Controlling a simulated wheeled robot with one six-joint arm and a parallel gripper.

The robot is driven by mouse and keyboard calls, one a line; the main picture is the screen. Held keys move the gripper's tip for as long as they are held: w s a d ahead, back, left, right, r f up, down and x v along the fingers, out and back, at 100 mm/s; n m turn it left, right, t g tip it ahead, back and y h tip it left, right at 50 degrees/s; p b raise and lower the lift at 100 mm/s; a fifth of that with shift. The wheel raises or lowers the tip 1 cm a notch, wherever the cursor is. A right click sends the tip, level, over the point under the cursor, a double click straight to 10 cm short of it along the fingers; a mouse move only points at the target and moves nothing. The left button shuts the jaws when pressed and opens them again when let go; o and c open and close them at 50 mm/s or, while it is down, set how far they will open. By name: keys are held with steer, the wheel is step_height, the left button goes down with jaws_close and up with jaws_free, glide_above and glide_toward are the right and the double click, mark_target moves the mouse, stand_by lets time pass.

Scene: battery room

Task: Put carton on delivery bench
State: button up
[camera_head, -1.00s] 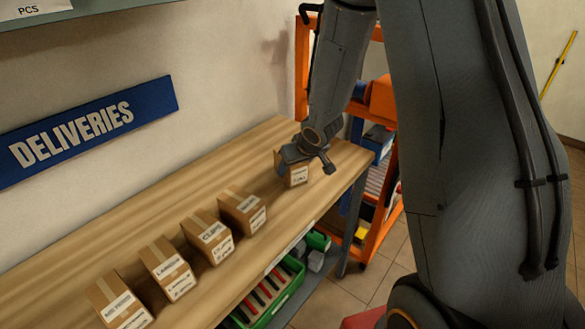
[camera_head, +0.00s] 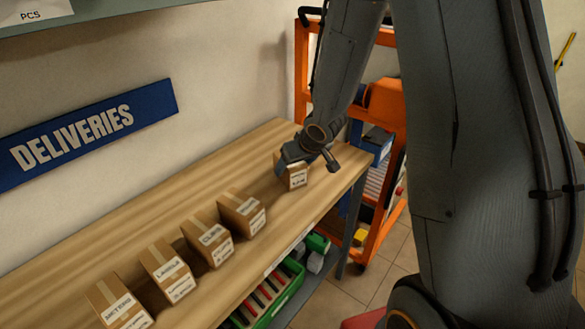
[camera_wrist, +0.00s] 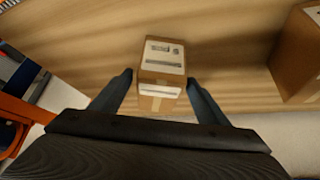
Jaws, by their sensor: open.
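A small brown carton (camera_head: 297,178) with white labels stands upright on the wooden delivery bench (camera_head: 190,190), near its right end. In the wrist view the carton (camera_wrist: 162,68) sits between the tips of my gripper (camera_wrist: 158,88), with a gap on each side. My gripper (camera_head: 308,163) is open, just above and around the carton's upper part. In the head view it hides part of the carton's top.
Several other labelled cartons stand in a row to the left; the nearest neighbour (camera_head: 242,213) is clear of the gripper. An orange rack (camera_head: 375,225) stands beyond the bench's right end. A green crate (camera_head: 270,300) is on the lower shelf.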

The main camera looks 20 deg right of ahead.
steer(key=s+d+r+m+g+h+p, duration=0.1)
steer(key=s+d+r+m+h+p, duration=0.15)
steer(key=s+r, duration=0.95)
steer(key=s+a+g+y, duration=0.1)
steer(key=s+a+g, duration=0.1)
steer(key=s, duration=0.9)
steer(key=shift+a+g, duration=0.35)
steer(key=shift+g, duration=0.25)
step_height(320, 180, down, 6)
steer(key=b, duration=0.5)
steer(key=shift+f+g, duration=0.15)
steer(key=shift+g, duration=0.25)
